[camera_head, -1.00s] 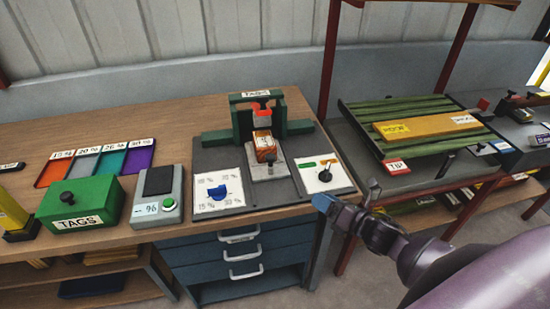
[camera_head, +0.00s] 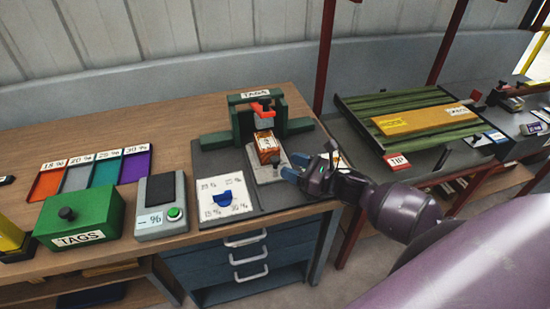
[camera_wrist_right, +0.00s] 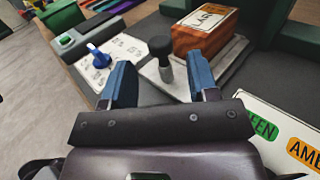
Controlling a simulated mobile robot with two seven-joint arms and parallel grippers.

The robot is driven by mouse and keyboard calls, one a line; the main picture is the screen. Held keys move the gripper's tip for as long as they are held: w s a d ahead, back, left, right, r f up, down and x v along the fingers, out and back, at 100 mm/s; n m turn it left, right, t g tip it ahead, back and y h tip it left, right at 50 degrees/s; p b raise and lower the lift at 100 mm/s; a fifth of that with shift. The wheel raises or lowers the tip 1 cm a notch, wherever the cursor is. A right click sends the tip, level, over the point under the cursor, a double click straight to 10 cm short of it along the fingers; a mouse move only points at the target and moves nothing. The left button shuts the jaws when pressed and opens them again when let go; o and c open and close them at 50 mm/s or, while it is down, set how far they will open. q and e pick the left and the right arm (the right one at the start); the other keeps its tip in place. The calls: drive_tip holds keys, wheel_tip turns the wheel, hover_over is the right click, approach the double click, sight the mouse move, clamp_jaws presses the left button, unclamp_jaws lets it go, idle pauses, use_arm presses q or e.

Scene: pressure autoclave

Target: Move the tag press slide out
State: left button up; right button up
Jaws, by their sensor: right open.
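The tag press (camera_head: 242,124) is a green frame labelled TAGS on the bench. Its grey slide (camera_head: 267,176) sticks out in front, carrying an orange-brown wood block (camera_head: 268,147) with a white label. In the right wrist view the slide's upright black knob (camera_wrist_right: 160,46) stands just ahead of my open fingers, roughly in line with the gap. My right gripper (camera_head: 294,168) is open and empty at the right front of the slide; in the wrist view its blue fingers (camera_wrist_right: 160,82) show apart. The knob is hard to make out in the head view. My left gripper is not in view.
A dial plate (camera_head: 225,198) with a blue knob lies left of the slide. Further left are a grey % device (camera_head: 161,204), a green TAGS box (camera_head: 80,217) and coloured trays (camera_head: 105,171). A GREEN/AMBER plate (camera_wrist_right: 280,135) lies close right of my gripper.

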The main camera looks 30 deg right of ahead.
sight(275, 159)
drive_tip(key=shift+x, duration=2.85)
clamp_jaws()
drive_tip(key=shift+s, duration=0.1)
